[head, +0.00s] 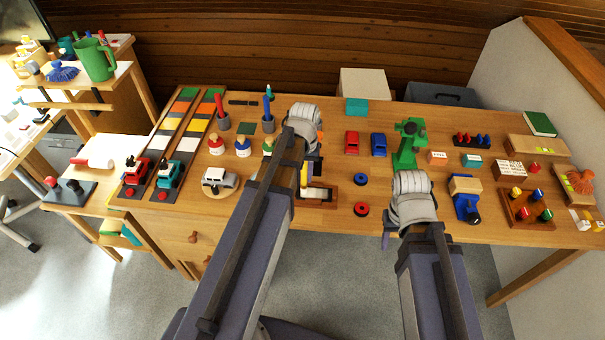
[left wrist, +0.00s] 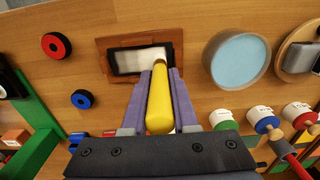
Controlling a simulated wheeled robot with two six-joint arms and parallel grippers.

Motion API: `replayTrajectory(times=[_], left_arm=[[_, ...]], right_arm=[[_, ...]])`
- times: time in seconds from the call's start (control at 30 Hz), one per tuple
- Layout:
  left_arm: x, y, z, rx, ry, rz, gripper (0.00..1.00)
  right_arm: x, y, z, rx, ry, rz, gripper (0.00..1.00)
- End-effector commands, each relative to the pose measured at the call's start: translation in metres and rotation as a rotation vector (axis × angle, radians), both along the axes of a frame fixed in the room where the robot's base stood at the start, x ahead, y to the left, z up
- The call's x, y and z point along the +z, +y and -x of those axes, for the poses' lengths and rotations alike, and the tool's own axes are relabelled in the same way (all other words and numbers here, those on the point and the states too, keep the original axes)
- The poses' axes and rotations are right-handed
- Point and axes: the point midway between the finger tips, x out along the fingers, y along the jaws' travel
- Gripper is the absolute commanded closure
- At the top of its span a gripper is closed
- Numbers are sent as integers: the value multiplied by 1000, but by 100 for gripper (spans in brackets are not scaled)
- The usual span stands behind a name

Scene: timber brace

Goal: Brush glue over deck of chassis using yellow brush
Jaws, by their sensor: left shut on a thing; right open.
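The chassis is a brown wooden frame (head: 331,192) on the workbench, partly hidden by my left arm in the head view. In the left wrist view the chassis frame (left wrist: 102,58) surrounds a pale deck (left wrist: 135,61) with a dark edge. My left gripper (left wrist: 160,78) is shut on the yellow brush (left wrist: 159,108). The brush tip points at the deck and overlaps its right part; I cannot tell whether it touches. The yellow brush also shows in the head view (head: 304,174). My right gripper (head: 388,241) is open and empty at the bench's front edge.
Red and blue wheels (left wrist: 56,46) lie beside the chassis. A round dish with pale blue contents (left wrist: 240,61) stands on its other side. Capped bottles (head: 243,148) and a white car (head: 218,180) are left. A green stand (head: 409,146) rises behind my right arm.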

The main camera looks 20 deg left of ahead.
Motion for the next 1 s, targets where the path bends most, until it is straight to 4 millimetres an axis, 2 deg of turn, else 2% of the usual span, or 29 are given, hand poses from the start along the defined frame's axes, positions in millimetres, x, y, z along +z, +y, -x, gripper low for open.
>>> replayTrajectory(times=[0.3,0.67,1.0], left_arm=[[1,-28,-8,-3,-1,4,100],[1,-35,-10,-2,-1,4,100],[0,-61,-18,-3,-1,4,100]], right_arm=[[1,0,0,0,0,0,50],[1,0,0,0,0,0,50],[0,0,0,0,0,0,50]])
